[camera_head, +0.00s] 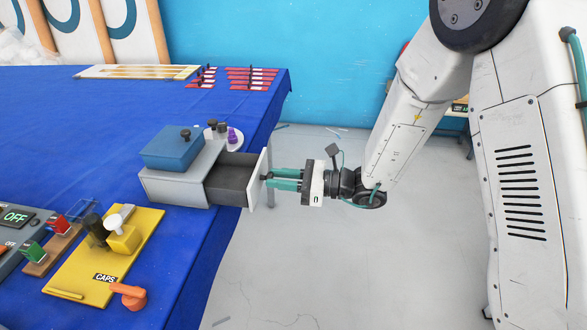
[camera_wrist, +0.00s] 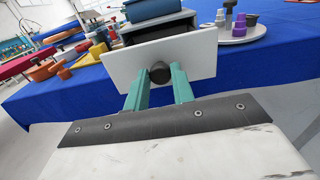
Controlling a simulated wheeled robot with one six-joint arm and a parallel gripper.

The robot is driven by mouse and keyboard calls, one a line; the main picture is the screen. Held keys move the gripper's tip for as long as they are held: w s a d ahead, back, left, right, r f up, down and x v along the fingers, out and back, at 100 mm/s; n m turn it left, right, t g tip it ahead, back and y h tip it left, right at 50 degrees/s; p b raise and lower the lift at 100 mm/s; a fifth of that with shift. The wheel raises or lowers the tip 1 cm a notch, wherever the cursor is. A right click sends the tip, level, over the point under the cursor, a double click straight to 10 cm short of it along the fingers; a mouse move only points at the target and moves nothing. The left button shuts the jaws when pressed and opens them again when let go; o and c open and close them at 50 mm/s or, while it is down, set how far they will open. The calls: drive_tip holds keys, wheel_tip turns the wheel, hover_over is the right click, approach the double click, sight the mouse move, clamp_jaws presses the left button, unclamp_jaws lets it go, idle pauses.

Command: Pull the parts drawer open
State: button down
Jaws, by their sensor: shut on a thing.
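The parts drawer (camera_head: 232,177) is a dark box with a light grey front panel, pulled partly out of a grey cabinet (camera_head: 176,187) at the table's right edge. In the wrist view the drawer's front panel (camera_wrist: 115,65) faces me, with a round dark knob (camera_wrist: 159,73) in its middle. My gripper (camera_head: 268,180) has teal fingers and is shut on the knob. In the wrist view my fingers (camera_wrist: 159,85) stand on both sides of the knob. The drawer's inside is mostly hidden.
A blue box (camera_head: 172,147) with a dark knob sits on the cabinet. A round plate (camera_head: 226,138) with purple and dark pieces stands behind it. A yellow board (camera_head: 95,268) marked CAPS lies in front. Open floor (camera_head: 300,265) lies right of the blue table.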

drive_tip(key=shift+d, duration=0.4)
drive_tip(key=c, duration=1.2)
unclamp_jaws()
drive_tip(key=s+d, duration=0.1)
drive_tip(key=d, duration=0.6)
drive_tip(key=shift+d, duration=0.35)
